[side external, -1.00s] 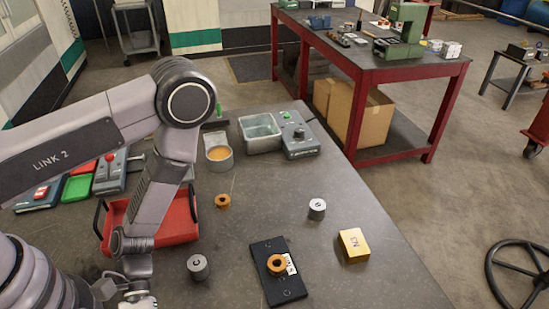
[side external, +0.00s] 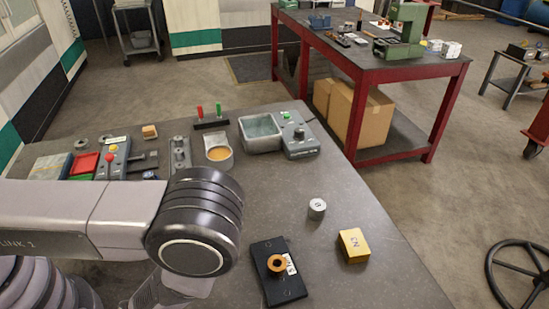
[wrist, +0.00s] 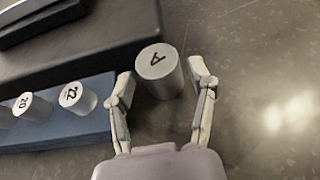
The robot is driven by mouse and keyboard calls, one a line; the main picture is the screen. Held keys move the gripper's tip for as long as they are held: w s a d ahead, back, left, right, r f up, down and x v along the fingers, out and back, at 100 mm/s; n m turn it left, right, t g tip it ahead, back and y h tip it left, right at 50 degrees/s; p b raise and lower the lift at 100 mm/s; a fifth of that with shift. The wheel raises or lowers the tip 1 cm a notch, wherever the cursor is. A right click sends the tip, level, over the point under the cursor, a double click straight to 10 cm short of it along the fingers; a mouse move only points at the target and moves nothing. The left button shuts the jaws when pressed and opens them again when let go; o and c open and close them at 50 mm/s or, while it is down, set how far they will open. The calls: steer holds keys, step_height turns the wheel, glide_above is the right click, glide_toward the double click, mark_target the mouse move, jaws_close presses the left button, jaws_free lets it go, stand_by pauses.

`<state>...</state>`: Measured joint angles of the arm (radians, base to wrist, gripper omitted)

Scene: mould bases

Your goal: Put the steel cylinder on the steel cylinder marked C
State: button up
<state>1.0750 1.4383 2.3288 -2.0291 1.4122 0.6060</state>
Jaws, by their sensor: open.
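A steel cylinder marked A (wrist: 158,68) stands upright in the wrist view, between and slightly beyond my gripper's fingertips. My gripper (wrist: 161,78) is open, with one finger on each side of it; whether either touches it I cannot tell. In the side view my arm hides the gripper and this cylinder. The steel cylinder marked C does not show in either current view. Another lettered steel cylinder (side external: 317,208) stands on the bench at the right; its letter is hard to read.
In the wrist view a blue block (wrist: 70,128) with smaller marked cylinders (wrist: 78,98) and a dark body (wrist: 80,45) lie left. The bench's right side is mostly clear.

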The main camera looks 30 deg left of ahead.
steer(key=shift+s+d+f, duration=0.15)
steer(key=shift+d, duration=0.05)
steer(key=c, duration=1)
steer(key=shift+r, duration=0.2)
